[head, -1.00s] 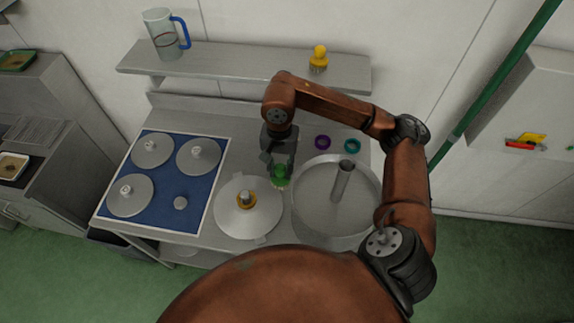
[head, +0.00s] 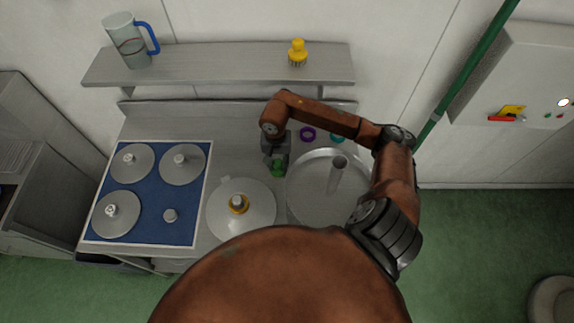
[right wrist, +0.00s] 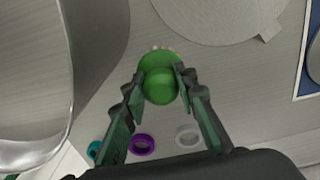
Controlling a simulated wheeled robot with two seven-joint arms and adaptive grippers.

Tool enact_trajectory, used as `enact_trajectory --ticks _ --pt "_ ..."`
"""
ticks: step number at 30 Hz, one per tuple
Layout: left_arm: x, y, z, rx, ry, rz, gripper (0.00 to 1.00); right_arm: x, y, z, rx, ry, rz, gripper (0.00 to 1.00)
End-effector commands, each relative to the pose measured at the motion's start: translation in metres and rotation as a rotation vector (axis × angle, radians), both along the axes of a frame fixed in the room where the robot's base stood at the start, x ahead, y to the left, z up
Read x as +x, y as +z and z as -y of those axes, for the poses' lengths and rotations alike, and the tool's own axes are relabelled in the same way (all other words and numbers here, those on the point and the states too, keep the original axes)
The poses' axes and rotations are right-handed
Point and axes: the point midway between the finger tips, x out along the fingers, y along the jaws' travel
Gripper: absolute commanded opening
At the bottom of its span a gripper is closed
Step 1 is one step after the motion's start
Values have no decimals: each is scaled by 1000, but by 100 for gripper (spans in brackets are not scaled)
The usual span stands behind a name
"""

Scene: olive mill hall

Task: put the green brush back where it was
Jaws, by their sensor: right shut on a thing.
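The green brush (head: 278,168) is held in my right gripper (head: 277,158), over the steel worktop between the lidded disc and the round steel pan. In the right wrist view the green brush (right wrist: 160,84) sits between the two fingers of the right gripper (right wrist: 161,82), with pale bristle tips showing beyond it. I cannot tell whether the bristles touch the worktop. A yellow brush (head: 297,53) stands on the wall shelf (head: 220,68). My left gripper is not in view.
The round steel pan (head: 312,203) with a central tube stands right of the gripper. A steel disc with a knob (head: 222,212) lies left. A purple ring (head: 307,134) and a teal ring (head: 337,139) lie behind. A blue mat (head: 150,208) holds discs. A jug (head: 127,42) stands on the shelf.

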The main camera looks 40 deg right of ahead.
Motion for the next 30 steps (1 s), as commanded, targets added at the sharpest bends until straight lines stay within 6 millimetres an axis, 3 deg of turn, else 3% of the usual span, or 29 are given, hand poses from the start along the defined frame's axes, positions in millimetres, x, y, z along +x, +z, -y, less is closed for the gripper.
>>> enact_trajectory --ticks 6,16,23,30 --pt "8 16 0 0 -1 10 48 6 -36 32 3 -4 -4 0" --pt "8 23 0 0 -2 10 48 10 -62 53 3 -2 -2 0" --pt "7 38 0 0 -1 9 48 11 -88 52 4 0 0 0" --pt "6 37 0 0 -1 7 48 11 -92 53 1 1 1 0"
